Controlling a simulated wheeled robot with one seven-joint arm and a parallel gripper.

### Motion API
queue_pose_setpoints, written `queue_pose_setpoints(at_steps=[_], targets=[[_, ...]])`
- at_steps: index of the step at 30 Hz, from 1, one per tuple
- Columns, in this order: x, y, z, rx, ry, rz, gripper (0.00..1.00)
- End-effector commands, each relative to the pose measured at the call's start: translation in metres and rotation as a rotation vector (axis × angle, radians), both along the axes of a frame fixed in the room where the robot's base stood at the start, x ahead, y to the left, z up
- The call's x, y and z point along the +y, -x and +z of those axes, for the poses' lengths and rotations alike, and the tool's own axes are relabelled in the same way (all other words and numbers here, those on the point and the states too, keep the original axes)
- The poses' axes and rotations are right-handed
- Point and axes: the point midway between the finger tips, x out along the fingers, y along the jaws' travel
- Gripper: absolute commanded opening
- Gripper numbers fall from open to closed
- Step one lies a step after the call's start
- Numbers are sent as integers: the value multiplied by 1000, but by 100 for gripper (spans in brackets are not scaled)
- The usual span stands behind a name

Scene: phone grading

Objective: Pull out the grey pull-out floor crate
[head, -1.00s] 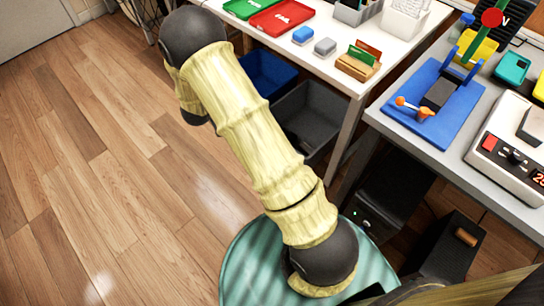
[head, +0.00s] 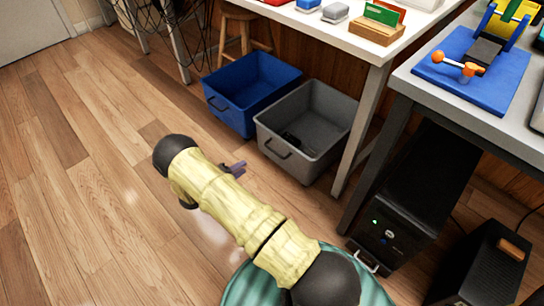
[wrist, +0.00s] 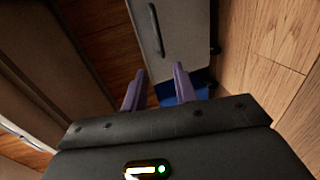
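The grey floor crate (head: 330,150) stands on the floor under the white table, with a dark bar handle (head: 277,149) on its front. Something dark lies inside it. In the wrist view the crate's front face (wrist: 185,40) and handle (wrist: 156,30) show at the top, beyond the fingertips. My gripper (head: 236,168) is low, in front of the crate and left of the handle in the head view. In the wrist view my gripper (wrist: 157,82) has its two purple fingers apart, with nothing between them. The handle is not between the fingers.
A blue crate (head: 228,112) stands just left of the grey one. A table leg (head: 360,130) is close on the grey crate's right, with a black computer case (head: 415,195) further right. The wooden floor to the left is clear.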

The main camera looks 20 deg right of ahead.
Motion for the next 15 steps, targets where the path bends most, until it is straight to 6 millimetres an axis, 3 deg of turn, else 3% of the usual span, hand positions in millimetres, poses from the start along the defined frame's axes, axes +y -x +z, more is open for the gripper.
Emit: queue_pose_setpoints(at_steps=[10,15], targets=[[-2,-1,1,-2,-2,1,28],[-16,-6,-5,-1,-3,0,28]])
